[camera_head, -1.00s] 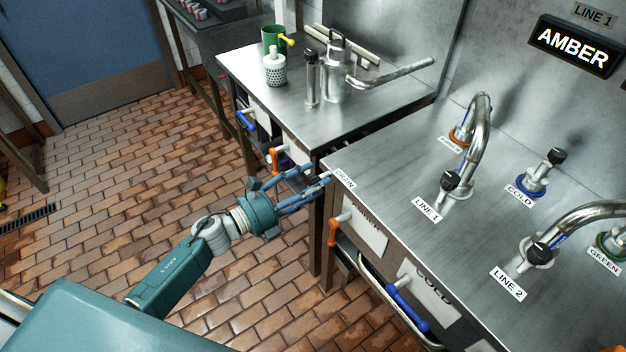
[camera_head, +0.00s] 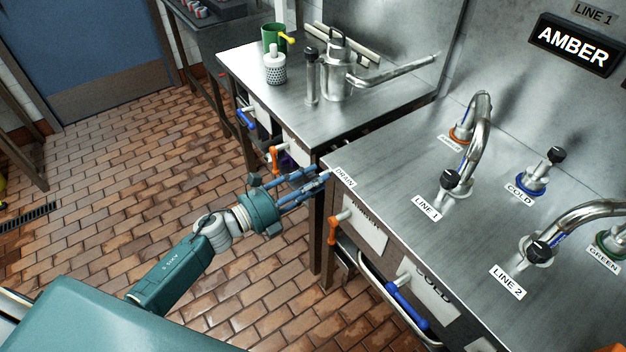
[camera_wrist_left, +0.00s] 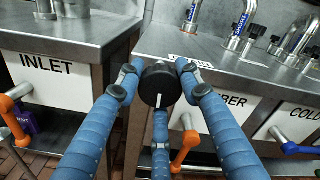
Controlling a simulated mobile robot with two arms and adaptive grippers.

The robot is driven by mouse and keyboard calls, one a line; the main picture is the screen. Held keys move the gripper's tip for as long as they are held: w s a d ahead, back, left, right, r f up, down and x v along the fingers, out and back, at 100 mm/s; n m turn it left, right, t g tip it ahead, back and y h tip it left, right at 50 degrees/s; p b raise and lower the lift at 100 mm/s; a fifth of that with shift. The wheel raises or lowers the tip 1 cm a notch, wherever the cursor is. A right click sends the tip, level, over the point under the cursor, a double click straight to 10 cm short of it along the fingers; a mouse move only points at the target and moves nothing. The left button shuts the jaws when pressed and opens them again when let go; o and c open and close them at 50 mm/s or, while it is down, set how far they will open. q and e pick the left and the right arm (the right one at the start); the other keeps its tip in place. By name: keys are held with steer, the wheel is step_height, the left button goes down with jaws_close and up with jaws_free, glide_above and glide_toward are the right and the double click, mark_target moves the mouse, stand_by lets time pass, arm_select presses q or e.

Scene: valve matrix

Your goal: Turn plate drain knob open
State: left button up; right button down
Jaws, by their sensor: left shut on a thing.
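The drain knob (camera_wrist_left: 160,86) is a round black knob with a white pointer line, seen in the left wrist view at the counter's front corner. Its line runs roughly downward in that view. My left gripper (camera_wrist_left: 157,74) has its blue fingers closed around the knob's rim, from both sides and below. In the head view my left gripper (camera_head: 323,178) reaches the counter corner beside the DRAIN label (camera_head: 345,177), and its fingers hide the knob there. My right gripper is not in view.
Orange valve handles (camera_head: 333,231) and a blue handle (camera_head: 408,300) stick out of the counter front. The steel counter (camera_head: 400,170) carries taps and black knobs. A second counter (camera_head: 300,115) stands behind, with a green mug (camera_head: 273,40).

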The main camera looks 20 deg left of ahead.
arm_select(q)
steer(key=n, duration=0.4)
steer(key=shift+p, duration=0.35)
steer(key=n, duration=0.3)
steer(key=shift+n+p, duration=0.4)
steer(key=n+p, duration=0.1)
steer(key=n, duration=0.4)
steer(key=shift+n+p, duration=0.55)
steer(key=shift+n, duration=1.55)
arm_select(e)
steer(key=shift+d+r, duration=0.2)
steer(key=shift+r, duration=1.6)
arm_select(q)
steer(key=o, duration=1.1)
steer(key=shift+o, duration=0.2)
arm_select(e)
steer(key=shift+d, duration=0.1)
